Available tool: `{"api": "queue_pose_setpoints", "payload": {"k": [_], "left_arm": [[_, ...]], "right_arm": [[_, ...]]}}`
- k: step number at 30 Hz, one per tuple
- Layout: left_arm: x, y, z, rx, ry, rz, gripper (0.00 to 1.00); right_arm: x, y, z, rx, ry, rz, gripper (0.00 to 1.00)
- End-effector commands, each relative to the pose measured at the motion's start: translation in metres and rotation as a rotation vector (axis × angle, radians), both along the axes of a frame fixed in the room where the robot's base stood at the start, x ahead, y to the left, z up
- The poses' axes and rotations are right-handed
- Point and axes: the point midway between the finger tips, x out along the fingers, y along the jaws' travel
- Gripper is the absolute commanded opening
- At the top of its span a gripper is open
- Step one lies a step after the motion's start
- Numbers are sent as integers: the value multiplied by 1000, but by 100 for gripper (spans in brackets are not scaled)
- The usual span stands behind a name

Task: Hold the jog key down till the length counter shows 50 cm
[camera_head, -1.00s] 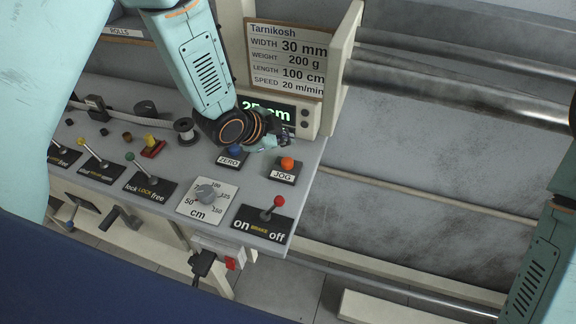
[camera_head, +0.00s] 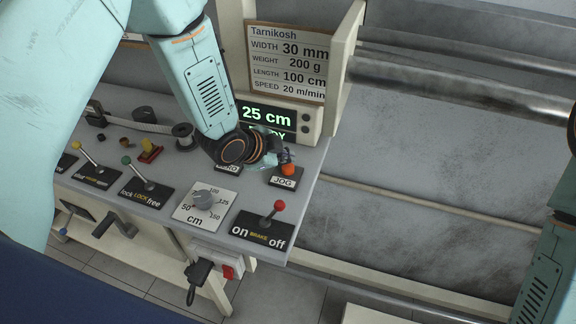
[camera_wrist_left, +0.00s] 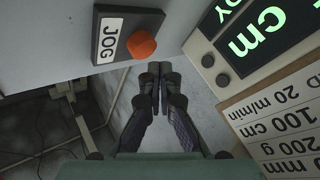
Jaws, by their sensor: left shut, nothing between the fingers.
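The jog key is an orange round button (camera_head: 288,169) on a dark block labelled JOG, near the panel's right end. It also shows in the left wrist view (camera_wrist_left: 141,44). The length counter (camera_head: 266,115) reads 25 cm in green; its lower line is partly hidden by my left gripper. My left gripper (camera_head: 284,155) is shut and empty, with its tips close to the orange button on its far side. In the left wrist view, the shut fingertips (camera_wrist_left: 160,70) appear beside the button, with a small gap in the picture. My right gripper is out of view.
A brake lever with a red knob (camera_head: 279,205) and a length dial (camera_head: 203,200) stand nearer the panel's front edge. The ZERO key is mostly hidden by my left gripper. An order card (camera_head: 288,62) stands behind the counter. Metal rollers (camera_head: 450,90) lie to the right.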

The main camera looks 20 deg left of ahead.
Motion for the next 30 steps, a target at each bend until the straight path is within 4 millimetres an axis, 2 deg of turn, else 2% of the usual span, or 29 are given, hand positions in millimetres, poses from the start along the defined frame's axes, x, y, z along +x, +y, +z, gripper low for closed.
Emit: {"api": "queue_pose_setpoints", "payload": {"k": [23, 30], "left_arm": [[0, 0, 0, 0, 0, 0, 0], [0, 1, -8, 0, 0, 0, 0]], "right_arm": [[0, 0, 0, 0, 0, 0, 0], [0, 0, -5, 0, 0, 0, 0]]}}
